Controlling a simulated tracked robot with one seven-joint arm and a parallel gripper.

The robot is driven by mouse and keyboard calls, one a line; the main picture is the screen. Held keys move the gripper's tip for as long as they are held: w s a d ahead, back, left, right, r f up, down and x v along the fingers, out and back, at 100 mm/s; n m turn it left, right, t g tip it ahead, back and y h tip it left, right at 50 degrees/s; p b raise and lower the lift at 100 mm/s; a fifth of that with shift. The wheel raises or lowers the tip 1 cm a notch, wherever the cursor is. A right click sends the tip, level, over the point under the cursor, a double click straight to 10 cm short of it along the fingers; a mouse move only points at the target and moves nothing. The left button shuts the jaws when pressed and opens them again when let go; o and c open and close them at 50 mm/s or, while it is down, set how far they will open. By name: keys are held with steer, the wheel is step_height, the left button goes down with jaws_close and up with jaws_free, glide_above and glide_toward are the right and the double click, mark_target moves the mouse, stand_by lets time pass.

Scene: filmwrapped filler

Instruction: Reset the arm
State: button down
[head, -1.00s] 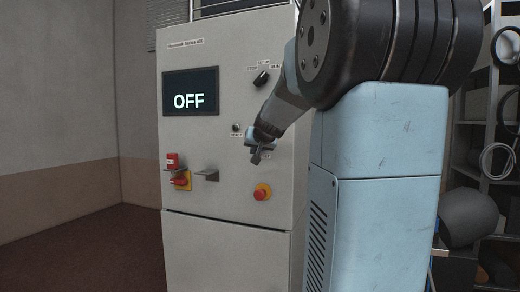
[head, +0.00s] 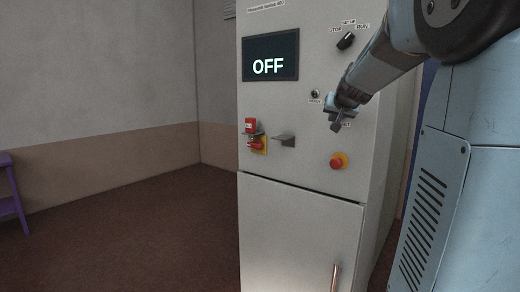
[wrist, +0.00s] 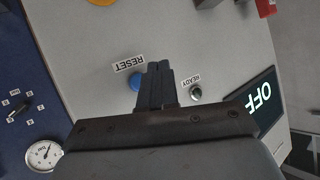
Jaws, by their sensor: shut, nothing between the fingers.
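My gripper (head: 336,126) is shut and empty at the end of my arm. In the head view it stands in front of the grey cabinet's upper panel (head: 290,106), right of the small lamp (head: 315,94). In the wrist view the shut fingers (wrist: 158,85) point at the panel between a blue button marked RESET (wrist: 137,82) and the READY lamp (wrist: 196,93), which looks unlit. The fingers partly cover the blue button in the wrist view. I cannot tell whether they touch the panel. The screen (head: 270,55) reads OFF.
A rotary switch (head: 345,41) labelled STOP, SET-UP and RUN is above my gripper. A red button on yellow (head: 338,161) is below it. A red lockout switch (head: 253,137) and a small metal shelf (head: 284,139) stick out at the left.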

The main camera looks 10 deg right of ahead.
steer(key=s+a+f+n+g+y, duration=0.2)
steer(key=s+a+f, duration=0.1)
steer(key=s+a, duration=0.5)
steer(key=s+a+f+n+g+y, duration=0.15)
steer(key=s+a+f, duration=0.25)
steer(key=s+a, duration=0.4)
steer(key=s+a+f+n+g, duration=0.1)
steer(key=s+f, duration=0.3)
steer(key=s, duration=0.4)
steer(key=s+a+f+n+g, duration=0.1)
steer(key=s+a+f+g, duration=0.1)
steer(key=s+f, duration=0.3)
steer(key=shift+s+a, duration=0.75)
steer(key=shift+s, duration=0.85)
steer(key=shift+h, duration=0.25)
